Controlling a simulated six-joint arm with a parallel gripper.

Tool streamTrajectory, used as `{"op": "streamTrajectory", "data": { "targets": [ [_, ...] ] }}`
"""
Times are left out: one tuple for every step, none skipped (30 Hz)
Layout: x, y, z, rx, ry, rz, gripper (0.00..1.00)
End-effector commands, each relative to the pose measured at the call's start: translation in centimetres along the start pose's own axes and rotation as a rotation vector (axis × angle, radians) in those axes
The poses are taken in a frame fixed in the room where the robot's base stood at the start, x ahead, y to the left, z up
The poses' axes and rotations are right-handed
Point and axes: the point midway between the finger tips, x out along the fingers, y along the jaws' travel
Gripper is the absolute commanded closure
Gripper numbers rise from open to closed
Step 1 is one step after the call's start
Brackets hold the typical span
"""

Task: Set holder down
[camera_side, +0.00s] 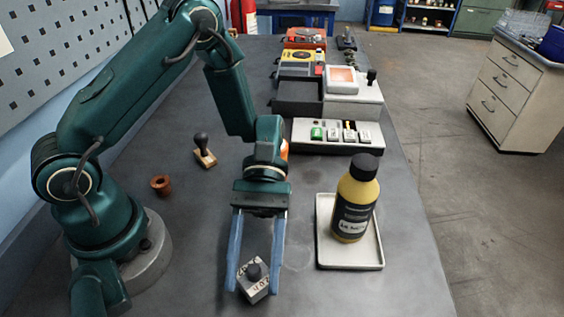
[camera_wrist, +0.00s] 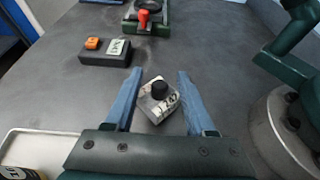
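The holder (camera_side: 257,290) is a small light-grey block with dark lettering and a round black top. It appears to rest on the dark bench, turned at an angle to my fingers. My gripper (camera_side: 252,291) points down with its two blue fingers on either side of the holder. In the wrist view, the holder (camera_wrist: 157,107) lies between the fingers of my gripper (camera_wrist: 160,71), with a narrow gap visible on each side. The fingers are open and do not seem to touch it. The holder's underside is hidden.
A yellow bottle with black cap (camera_side: 356,200) stands on a pale tray (camera_side: 368,264) to the right. A wooden stamp (camera_side: 205,152) and brown cup (camera_side: 161,185) stand left. A grey unit (camera_side: 334,137) sits behind. The wrist view shows a dark box (camera_wrist: 92,56) and red-knobbed device (camera_wrist: 143,19).

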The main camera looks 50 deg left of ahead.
Motion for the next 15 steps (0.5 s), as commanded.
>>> {"op": "streamTrajectory", "data": {
  "targets": [
    [0.0, 0.0, 0.0, 0.000, 0.000, 0.000, 0.46],
    [0.0, 0.0, 0.0, 0.000, 0.000, 0.000, 0.46],
    [0.0, 0.0, 0.0, 0.000, 0.000, 0.000, 0.46],
    [0.0, 0.0, 0.0, 0.000, 0.000, 0.000, 0.46],
    [0.0, 0.0, 0.0, 0.000, 0.000, 0.000, 0.46],
    [0.0, 0.0, 0.0, 0.000, 0.000, 0.000, 0.46],
    [0.0, 0.0, 0.1, 0.000, 0.000, 0.000, 0.46],
    [0.0, 0.0, 0.1, 0.001, 0.000, 0.000, 0.46],
    [-0.1, 0.0, 0.2, 0.001, 0.000, 0.000, 0.46],
    [-0.2, 0.0, 0.3, 0.002, 0.001, 0.001, 0.46],
    [-0.5, 0.1, 0.2, 0.003, 0.000, 0.002, 0.46],
    [-0.9, 0.1, 0.2, 0.003, 0.000, 0.004, 0.46],
    [-1.3, 0.1, 0.2, 0.003, 0.001, 0.006, 0.46],
    [-1.7, 0.1, 0.2, 0.004, 0.000, 0.005, 0.46],
    [-2.5, 0.2, 0.1, 0.004, 0.002, 0.007, 0.46]
  ]
}}
